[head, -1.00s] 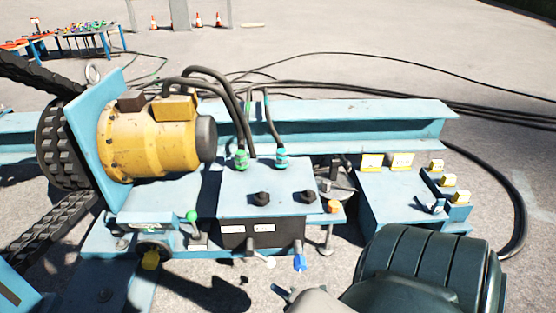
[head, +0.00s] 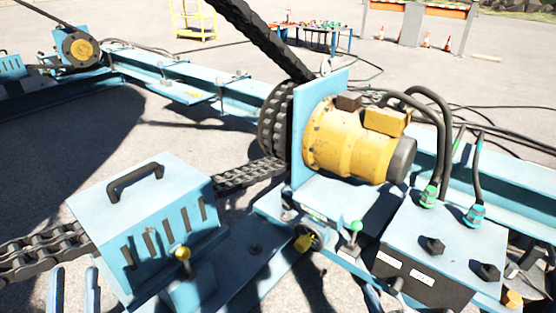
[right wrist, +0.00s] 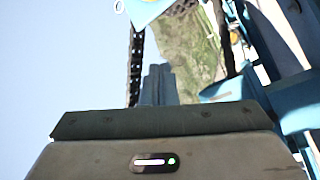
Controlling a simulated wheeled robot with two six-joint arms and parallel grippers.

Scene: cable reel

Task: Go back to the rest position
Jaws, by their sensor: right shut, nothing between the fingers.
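In the head view, two blue-grey fingertips of my left gripper (head: 74,278) show at the bottom left edge. They stand apart with nothing visible between them, in front of the blue slotted chain cover (head: 145,225). In the right wrist view, the two dark blue fingers of my right gripper (right wrist: 158,84) are side by side and shut, with nothing held. My right gripper does not show clearly in the head view.
The yellow motor (head: 350,140) stands on a blue frame beside the blue valve box (head: 440,250) with its hoses. A chain (head: 245,175) runs from the cover towards the sprocket. Paved ground (head: 60,150) lies open at the left. A blue table (head: 310,38) stands far back.

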